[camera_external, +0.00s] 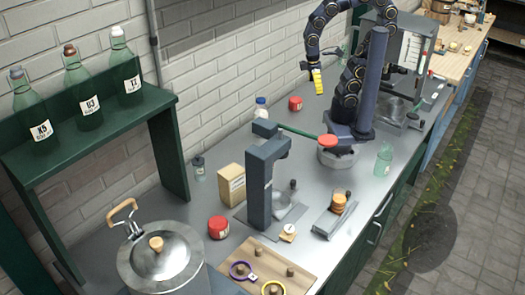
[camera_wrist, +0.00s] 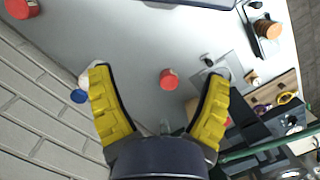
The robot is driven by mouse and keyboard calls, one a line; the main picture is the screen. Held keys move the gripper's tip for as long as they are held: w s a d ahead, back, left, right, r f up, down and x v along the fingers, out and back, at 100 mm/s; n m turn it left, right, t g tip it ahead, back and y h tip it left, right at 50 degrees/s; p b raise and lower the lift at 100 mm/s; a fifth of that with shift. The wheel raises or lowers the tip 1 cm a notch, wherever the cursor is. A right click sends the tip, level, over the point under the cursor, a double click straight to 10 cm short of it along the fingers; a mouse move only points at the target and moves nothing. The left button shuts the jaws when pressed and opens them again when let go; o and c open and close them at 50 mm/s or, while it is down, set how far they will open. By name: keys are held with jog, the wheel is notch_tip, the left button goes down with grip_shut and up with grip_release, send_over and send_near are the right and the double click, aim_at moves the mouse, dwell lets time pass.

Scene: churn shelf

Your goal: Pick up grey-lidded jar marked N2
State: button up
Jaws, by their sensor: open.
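A small clear jar with a dark grey lid (camera_external: 198,168) stands on the grey counter near the brick wall, left of the cardboard box. Its label is too small to read, so I cannot confirm N2. My gripper (camera_external: 317,82) hangs high above the back of the counter, well to the right of and away from this jar. In the wrist view my gripper (camera_wrist: 157,75) has its yellow fingers spread wide with nothing between them touching.
A beige box (camera_external: 231,184) and a dark upright machine (camera_external: 262,180) are right of the grey-lidded jar. A green shelf (camera_external: 85,140) holds bottles; a pot (camera_external: 165,262) is in front.

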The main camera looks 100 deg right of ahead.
jog(key=shift+w, duration=0.1)
jog(key=n+t, duration=0.1)
jog(key=n, duration=1)
send_over(197, 156)
jog(key=s+d, duration=0.5)
jog(key=s, duration=0.3)
notch_tip(197, 156, down, 8)
jog(key=w+a+f+n, duration=0.1)
jog(key=w+f, duration=0.1)
jog(key=f, duration=0.1)
jog(key=w+a+f+n, duration=0.2)
jog(key=w+f, duration=0.1)
jog(key=f, duration=0.1)
jog(key=w+a+f+n, duration=0.2)
jog(key=w+f, duration=0.1)
jog(key=shift+f+t, duration=0.35)
jog(key=shift+t, duration=0.05)
notch_tip(197, 156, down, 8)
jog(key=shift+r, duration=0.1)
jog(key=c, duration=1.1)
